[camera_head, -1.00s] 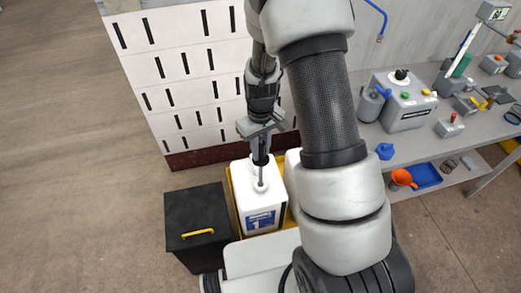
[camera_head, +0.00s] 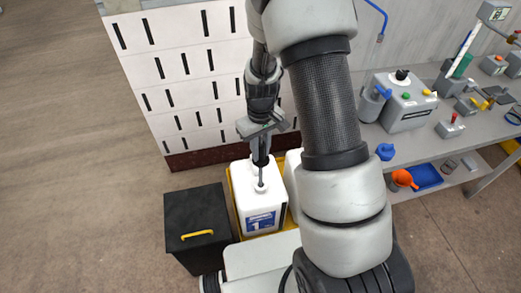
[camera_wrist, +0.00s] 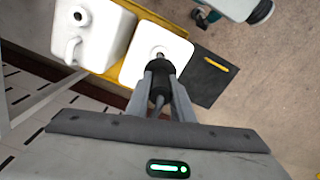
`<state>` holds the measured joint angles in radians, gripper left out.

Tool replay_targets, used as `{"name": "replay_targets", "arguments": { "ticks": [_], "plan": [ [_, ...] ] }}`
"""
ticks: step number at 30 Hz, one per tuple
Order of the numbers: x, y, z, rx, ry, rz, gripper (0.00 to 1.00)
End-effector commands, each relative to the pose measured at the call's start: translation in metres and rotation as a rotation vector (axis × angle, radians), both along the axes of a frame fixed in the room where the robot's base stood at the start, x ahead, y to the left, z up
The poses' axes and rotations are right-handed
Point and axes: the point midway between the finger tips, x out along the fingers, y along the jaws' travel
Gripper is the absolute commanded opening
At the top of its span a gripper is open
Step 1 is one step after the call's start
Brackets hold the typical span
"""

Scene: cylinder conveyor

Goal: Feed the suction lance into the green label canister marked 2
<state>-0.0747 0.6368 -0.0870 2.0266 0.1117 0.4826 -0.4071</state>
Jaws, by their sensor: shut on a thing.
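My gripper (camera_head: 261,130) is shut on the dark grip of the suction lance (camera_head: 261,174), held upright. The lance's thin rod points down at the mouth of a white canister (camera_head: 243,207) with a blue label marked 1. I cannot tell whether the tip is inside the mouth. A second white canister (camera_head: 292,165) stands to the right, mostly hidden behind my arm. In the wrist view it is the left canister (camera_wrist: 110,28), with a handle and neck on top. No green label shows. My gripper (camera_wrist: 160,88) is over the other canister there.
Both canisters stand in a yellow tray (camera_head: 230,187). A black box with a yellow handle (camera_head: 198,234) is left of it. A white slotted panel (camera_head: 180,75) rises behind. A workbench (camera_head: 430,140) with several tools and devices is on the right. Open floor lies left.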

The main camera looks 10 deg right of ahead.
Motion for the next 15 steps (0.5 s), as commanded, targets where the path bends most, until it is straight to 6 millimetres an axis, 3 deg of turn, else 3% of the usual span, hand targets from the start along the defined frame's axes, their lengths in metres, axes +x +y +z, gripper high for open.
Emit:
{"name": "replay_targets", "arguments": {
  "ticks": [15],
  "plan": [
    [0.0003,0.0000,0.0094,0.000,-0.001,0.001,0.00]
  ]
}}
